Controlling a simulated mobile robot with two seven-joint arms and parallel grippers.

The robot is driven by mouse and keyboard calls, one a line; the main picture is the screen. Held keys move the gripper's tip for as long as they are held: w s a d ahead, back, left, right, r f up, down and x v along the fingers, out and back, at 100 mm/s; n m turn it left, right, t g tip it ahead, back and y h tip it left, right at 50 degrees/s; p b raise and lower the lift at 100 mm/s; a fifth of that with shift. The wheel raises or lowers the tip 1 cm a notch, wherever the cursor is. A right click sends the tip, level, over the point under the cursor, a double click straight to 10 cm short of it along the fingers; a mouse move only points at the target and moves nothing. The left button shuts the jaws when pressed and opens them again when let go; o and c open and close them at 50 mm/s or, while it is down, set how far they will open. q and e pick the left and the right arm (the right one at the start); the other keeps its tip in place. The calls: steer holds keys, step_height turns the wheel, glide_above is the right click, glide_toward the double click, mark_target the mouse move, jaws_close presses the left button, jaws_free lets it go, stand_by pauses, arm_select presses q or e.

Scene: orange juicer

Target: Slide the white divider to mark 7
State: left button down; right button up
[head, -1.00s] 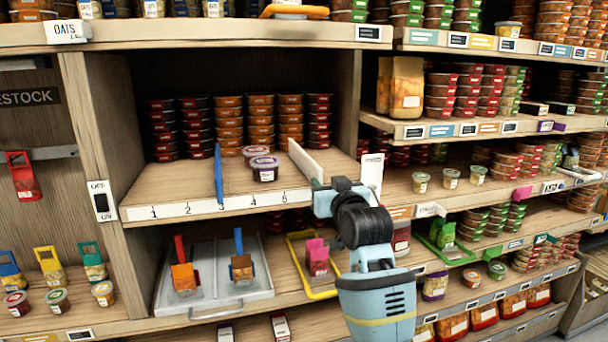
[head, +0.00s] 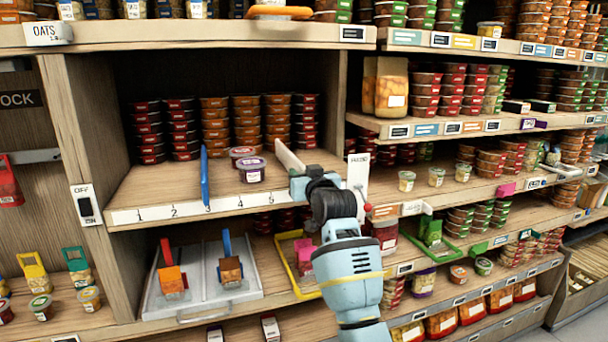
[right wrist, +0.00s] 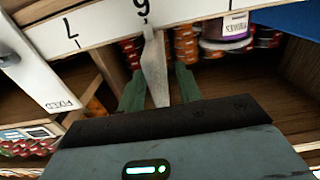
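The white divider (head: 290,158) stands upright on the numbered shelf, right of mark 5. In the right wrist view, which shows the numerals upside down, the divider's front tab (right wrist: 155,75) lines up with mark 6 (right wrist: 142,8). Mark 7 (right wrist: 72,30) is to its left there, between the divider and a white plate marked FIXED (right wrist: 35,60). My right gripper (head: 303,187) is at the shelf's front edge. Its green fingers (right wrist: 158,88) are open on either side of the tab, with gaps showing. In the head view my gripper hides marks 6 and 7. My left gripper is out of view.
A blue divider (head: 204,178) stands at mark 3. Purple-lidded jars (head: 252,170) sit between the dividers. The FIXED plate (head: 358,172) stands just right of my gripper. A tray (head: 205,278) and a yellow-rimmed holder (head: 297,265) are on the shelf below.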

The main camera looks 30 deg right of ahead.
jaws_close()
stand_by(0.3)
steer(key=shift+w, duration=0.1)
